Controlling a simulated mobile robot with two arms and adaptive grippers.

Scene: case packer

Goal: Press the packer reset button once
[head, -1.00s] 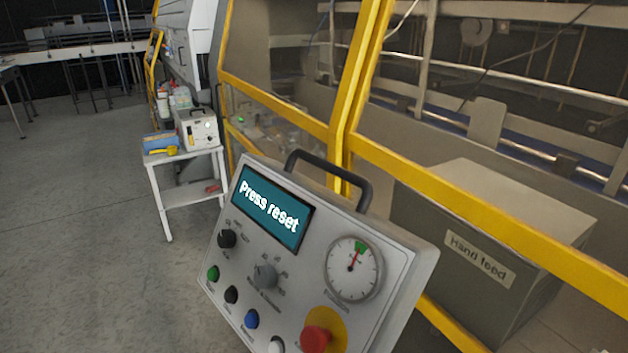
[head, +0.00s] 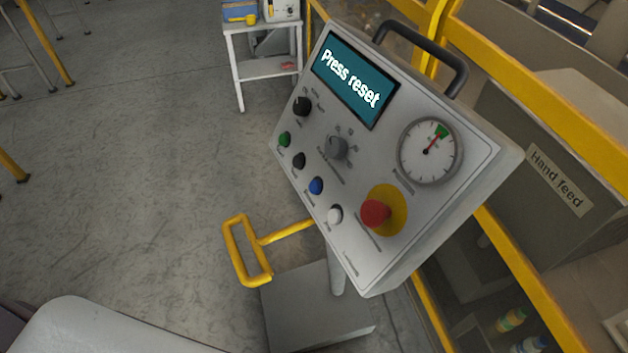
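The grey control panel (head: 375,245) stands tilted on a post in the middle of the head view. Its teal screen (head: 355,80) reads "Press reset". Along its lower left edge sit a green button (head: 285,139), a black button (head: 298,160), a blue button (head: 316,185) and a white button (head: 334,214). Their small labels are too blurred to read, so I cannot tell which is reset. A red mushroom button (head: 376,213) on a yellow disc is at the lower right. Neither of my grippers is in view.
A yellow handle frame (head: 247,250) juts left from the post, above a grey base (head: 315,308). Yellow guard rails and a "Hand feed" box (head: 545,130) stand to the right. A small white table (head: 265,68) is behind the panel. The floor at left is open.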

